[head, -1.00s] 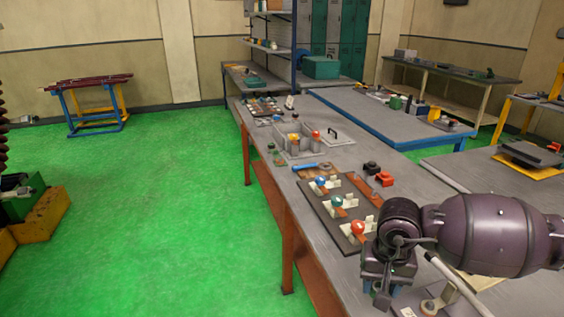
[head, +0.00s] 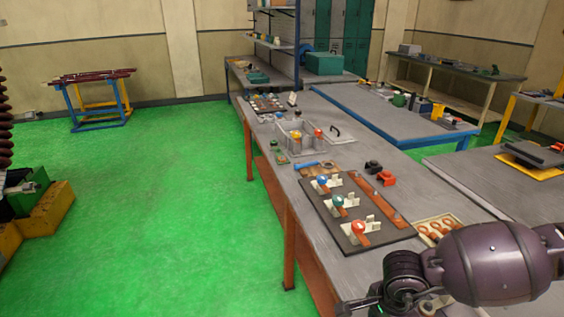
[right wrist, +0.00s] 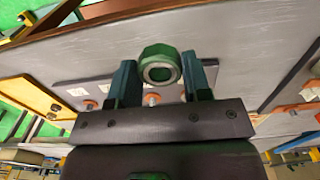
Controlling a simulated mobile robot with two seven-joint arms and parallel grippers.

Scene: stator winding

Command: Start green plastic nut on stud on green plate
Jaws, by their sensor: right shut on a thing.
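In the right wrist view a green hex nut (right wrist: 160,51) with a pale round bore sits between the two dark teal fingers of my right gripper (right wrist: 162,72), which is shut on it. In the head view my right arm is at the lower right, its gripper (head: 372,308) low at the bottom edge and only partly visible. My left gripper is out of view.
The long grey bench (head: 330,268) carries a dark board (head: 400,234) with blue, green and red knobs on pale fixtures. A tray of copper-coloured rings (head: 440,229) lies right of it. Behind are a grey divided box (head: 296,147) and red and black parts (head: 388,179).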

